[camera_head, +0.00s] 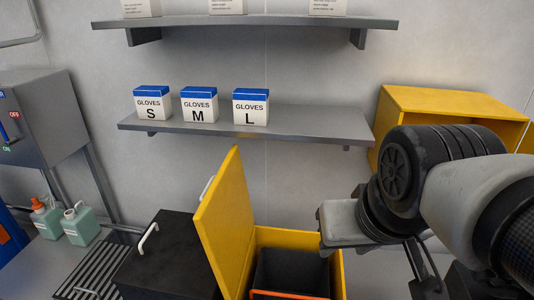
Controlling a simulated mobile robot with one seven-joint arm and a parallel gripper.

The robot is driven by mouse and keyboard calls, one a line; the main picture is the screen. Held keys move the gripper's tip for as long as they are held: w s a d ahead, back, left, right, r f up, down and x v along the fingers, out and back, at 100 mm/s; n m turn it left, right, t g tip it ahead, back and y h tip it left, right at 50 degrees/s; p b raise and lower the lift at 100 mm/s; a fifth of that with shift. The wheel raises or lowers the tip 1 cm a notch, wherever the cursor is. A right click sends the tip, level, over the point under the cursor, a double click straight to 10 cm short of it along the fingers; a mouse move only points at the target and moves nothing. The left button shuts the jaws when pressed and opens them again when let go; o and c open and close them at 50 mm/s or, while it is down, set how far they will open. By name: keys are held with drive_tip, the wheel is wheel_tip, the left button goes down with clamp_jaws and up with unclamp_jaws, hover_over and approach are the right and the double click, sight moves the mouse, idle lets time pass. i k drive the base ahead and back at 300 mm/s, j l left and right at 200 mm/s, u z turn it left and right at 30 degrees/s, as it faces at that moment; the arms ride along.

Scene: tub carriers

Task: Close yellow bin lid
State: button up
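The yellow bin (295,237) stands at the bottom centre, and its lower part is cut off by the frame edge. Its yellow lid (226,226) is open, standing steeply up at the bin's left side and leaning slightly left. A pale handle shows on the lid's far left face. Inside the bin is a dark container (292,268), with an orange edge in front of it at the bottom. My arm comes in from the right, and its grey end part (345,221) hangs beside the bin's right rim, apart from the lid. My gripper's fingers cannot be made out.
A black lidded bin (165,262) stands left of the yellow lid. A shelf (310,124) with three glove boxes hangs behind. A yellow open cabinet (405,101) is at the right, partly behind my arm. Two green bottles (80,224) stand at the left.

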sight(224, 221)
drive_tip(key=j+z, duration=0.3)
drive_tip(key=j, duration=0.5)
drive_tip(key=j+z, duration=0.25)
drive_tip(key=j, duration=0.6)
drive_tip(key=k+j+z, duration=0.15)
drive_tip(key=j+z, duration=0.15)
drive_tip(key=j, duration=0.45)
drive_tip(key=i+l+u, duration=0.25)
drive_tip(key=u, duration=0.2)
